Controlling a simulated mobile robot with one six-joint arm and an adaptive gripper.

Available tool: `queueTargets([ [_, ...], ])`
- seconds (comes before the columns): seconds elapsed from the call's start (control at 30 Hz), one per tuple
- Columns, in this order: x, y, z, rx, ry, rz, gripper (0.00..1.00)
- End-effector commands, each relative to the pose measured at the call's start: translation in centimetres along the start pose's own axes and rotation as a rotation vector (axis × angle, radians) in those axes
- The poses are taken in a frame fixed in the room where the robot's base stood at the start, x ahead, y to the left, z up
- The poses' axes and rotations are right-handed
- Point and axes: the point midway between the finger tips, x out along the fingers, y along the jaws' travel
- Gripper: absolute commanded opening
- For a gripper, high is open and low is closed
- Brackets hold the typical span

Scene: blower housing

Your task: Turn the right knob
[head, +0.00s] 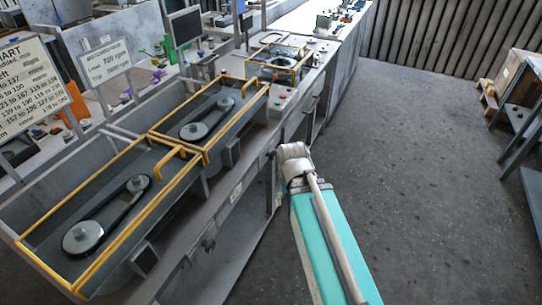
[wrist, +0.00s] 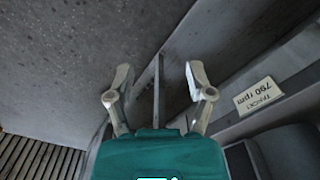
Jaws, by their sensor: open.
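A small round knob (head: 208,245) sits on the front face of the grey bench in the head view, below the nearer belt drive. A second knob, farther right, cannot be made out clearly; my arm's end is close to that stretch of the bench front. My gripper (wrist: 157,82) shows in the wrist view with its two grey fingers spread wide and nothing held. A thin grey bar (wrist: 158,95) passes between the fingers, seemingly beyond them. No knob is clear in the wrist view. In the head view the fingertips are too small to tell.
The bench carries belt drives (head: 112,212) and (head: 207,120) inside yellow rails (head: 160,172). A label reading 790 rpm (wrist: 258,95) shows upside down beside the gripper. A rack (head: 525,120) stands at the far right. The grey floor (head: 420,160) between is clear.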

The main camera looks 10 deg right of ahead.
Motion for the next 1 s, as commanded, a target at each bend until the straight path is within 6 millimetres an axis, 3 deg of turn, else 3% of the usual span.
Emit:
queueTargets([
  [0.1, 0.6, -0.1, -0.3, 0.024, 0.003, -0.021, 0.95],
  [0.37, 3.5, -0.1, -2.6, 0.214, 0.014, -0.175, 0.95],
  [0.7, 7.7, -0.7, -8.1, 0.677, -0.032, -0.567, 0.95],
  [1.0, 9.1, 1.1, -13.4, 1.077, -0.177, -0.946, 0.95],
])
